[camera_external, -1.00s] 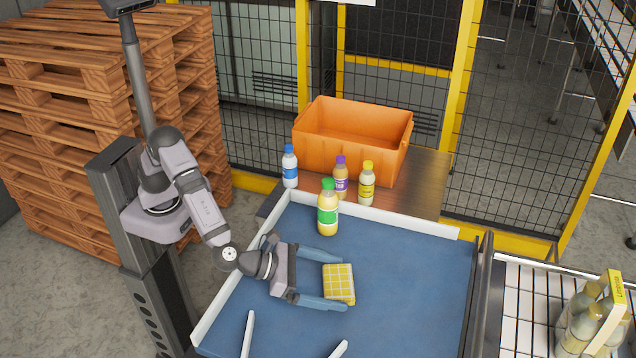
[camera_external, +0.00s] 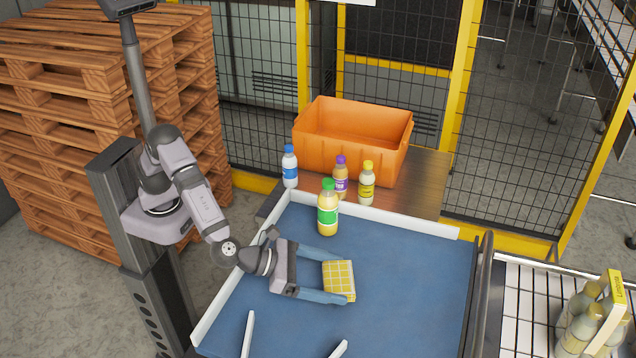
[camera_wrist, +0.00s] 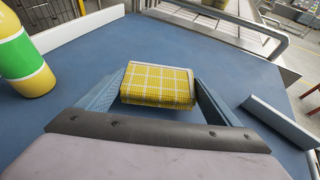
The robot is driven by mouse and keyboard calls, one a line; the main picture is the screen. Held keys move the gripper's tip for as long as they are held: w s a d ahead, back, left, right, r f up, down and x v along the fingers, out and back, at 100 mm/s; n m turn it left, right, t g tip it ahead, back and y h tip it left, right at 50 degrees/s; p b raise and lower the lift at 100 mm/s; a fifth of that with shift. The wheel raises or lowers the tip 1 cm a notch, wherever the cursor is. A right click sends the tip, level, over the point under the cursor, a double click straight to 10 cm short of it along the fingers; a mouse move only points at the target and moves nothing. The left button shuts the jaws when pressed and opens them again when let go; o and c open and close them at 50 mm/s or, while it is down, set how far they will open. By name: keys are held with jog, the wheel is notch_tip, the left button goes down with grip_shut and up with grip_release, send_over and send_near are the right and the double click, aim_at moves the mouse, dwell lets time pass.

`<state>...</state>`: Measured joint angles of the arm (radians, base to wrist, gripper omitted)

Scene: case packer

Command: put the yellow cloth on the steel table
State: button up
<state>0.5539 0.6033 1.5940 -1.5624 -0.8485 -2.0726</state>
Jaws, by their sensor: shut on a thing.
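The yellow cloth (camera_external: 338,278) is a folded, checked pad with white lines. It is between the two blue fingers of my gripper (camera_external: 335,277), over the blue belt surface. My gripper is shut on it. In the wrist view the cloth (camera_wrist: 158,84) sits between the fingertips (camera_wrist: 160,85); I cannot tell whether it touches the belt.
An orange crate (camera_external: 350,155) stands on the table. A blue-capped bottle (camera_external: 290,170), a purple-capped bottle (camera_external: 341,182) and a yellow-capped bottle (camera_external: 367,185) stand before it. A green-capped bottle (camera_external: 327,215) stands on the belt (camera_external: 410,270) near its white rail (camera_external: 380,213). The table's right end is clear.

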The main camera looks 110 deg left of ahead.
aim_at(332, 278)
notch_tip(332, 278, up, 5)
jog(key=shift+r+b, duration=0.1)
jog(key=shift+b, duration=0.6)
jog(key=s+d+b, duration=0.2)
jog(key=s, duration=0.3)
jog(key=s+d+b, duration=0.2)
jog(key=s+b, duration=0.1)
jog(key=s, duration=0.2)
jog(key=s+d+b, duration=0.2)
jog(key=s+b, duration=0.1)
jog(key=s, duration=0.3)
jog(key=shift+d+r, duration=0.15)
jog(key=shift+d, duration=0.2)
jog(key=shift+s+d+r, duration=0.1)
jog(key=shift+s, duration=0.25)
